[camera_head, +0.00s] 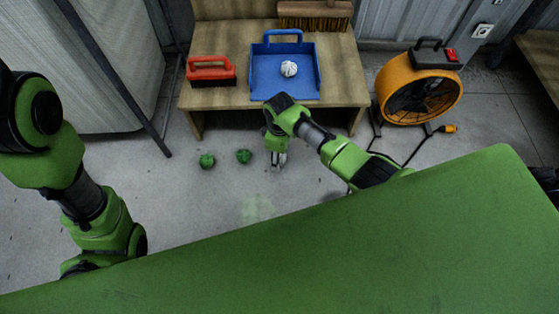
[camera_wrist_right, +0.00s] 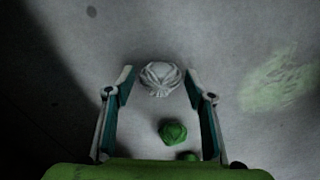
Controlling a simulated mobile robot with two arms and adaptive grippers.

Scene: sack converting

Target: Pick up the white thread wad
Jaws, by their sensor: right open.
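A white thread wad (camera_wrist_right: 160,77) lies on the grey floor, ahead of and between the fingertips of my right gripper (camera_wrist_right: 159,82) in the wrist view. The gripper is open, with a finger on each side and no clear contact. In the head view my right gripper (camera_head: 278,158) points down at the floor in front of the low table and largely hides this wad. Another white wad (camera_head: 289,69) sits in the blue dustpan (camera_head: 268,88) on the table. My left arm shows at the left, but its gripper is out of sight.
Two green wads (camera_head: 207,160) (camera_head: 244,156) lie on the floor left of my right gripper. The wooden table (camera_head: 345,75) also holds a red brush (camera_head: 211,71) and a broom head (camera_head: 314,14). An orange fan (camera_head: 419,86) with a cable stands to the right.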

